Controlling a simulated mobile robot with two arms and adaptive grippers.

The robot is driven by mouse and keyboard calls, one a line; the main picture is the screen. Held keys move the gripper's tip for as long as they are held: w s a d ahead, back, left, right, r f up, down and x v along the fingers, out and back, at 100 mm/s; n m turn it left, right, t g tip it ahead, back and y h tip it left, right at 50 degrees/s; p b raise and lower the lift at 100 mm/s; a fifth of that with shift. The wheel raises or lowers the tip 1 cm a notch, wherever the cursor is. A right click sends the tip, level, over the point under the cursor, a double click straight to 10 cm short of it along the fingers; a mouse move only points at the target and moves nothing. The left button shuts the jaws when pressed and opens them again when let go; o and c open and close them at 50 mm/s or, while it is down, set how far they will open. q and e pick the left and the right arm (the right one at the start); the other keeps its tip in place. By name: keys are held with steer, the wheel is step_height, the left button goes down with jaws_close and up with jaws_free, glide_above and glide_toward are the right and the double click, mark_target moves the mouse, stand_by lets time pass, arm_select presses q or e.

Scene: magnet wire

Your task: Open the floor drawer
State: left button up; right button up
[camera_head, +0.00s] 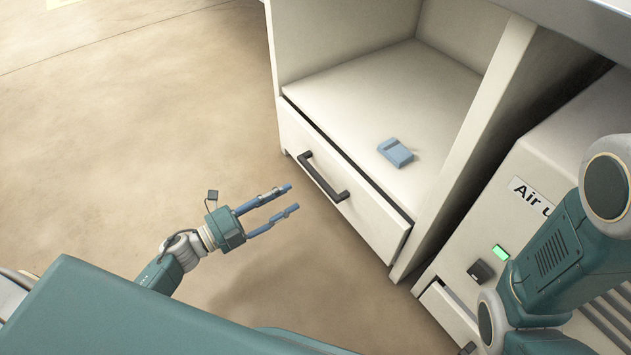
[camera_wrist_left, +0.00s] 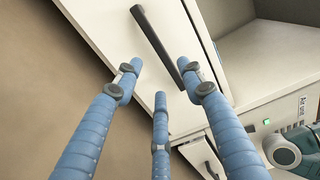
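The floor drawer (camera_head: 370,215) is the low white drawer of the open cabinet, with a black bar handle (camera_head: 322,177) on its front. Its front looks shut or nearly so, with a dark gap along its top edge. My left gripper (camera_head: 291,198) is open and empty, to the left of the handle and apart from it. In the left wrist view the blue fingers (camera_wrist_left: 165,80) are spread, and the black handle (camera_wrist_left: 158,45) shows beyond their tips. My right arm (camera_head: 555,255) is at the right; its gripper is out of view.
A small blue object (camera_head: 395,152) lies on the shelf above the drawer. A white unit (camera_head: 545,160) marked "Air u…", with a green light (camera_head: 501,252) and a black knob (camera_head: 480,271), stands to the right. The beige floor (camera_head: 130,130) left of the cabinet is clear.

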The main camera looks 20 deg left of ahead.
arm_select(q)
steer(key=b+x, duration=0.3)
steer(key=x, duration=0.5)
steer(key=shift+w+d, duration=0.2)
steer(key=shift+w, duration=0.05)
jaws_close()
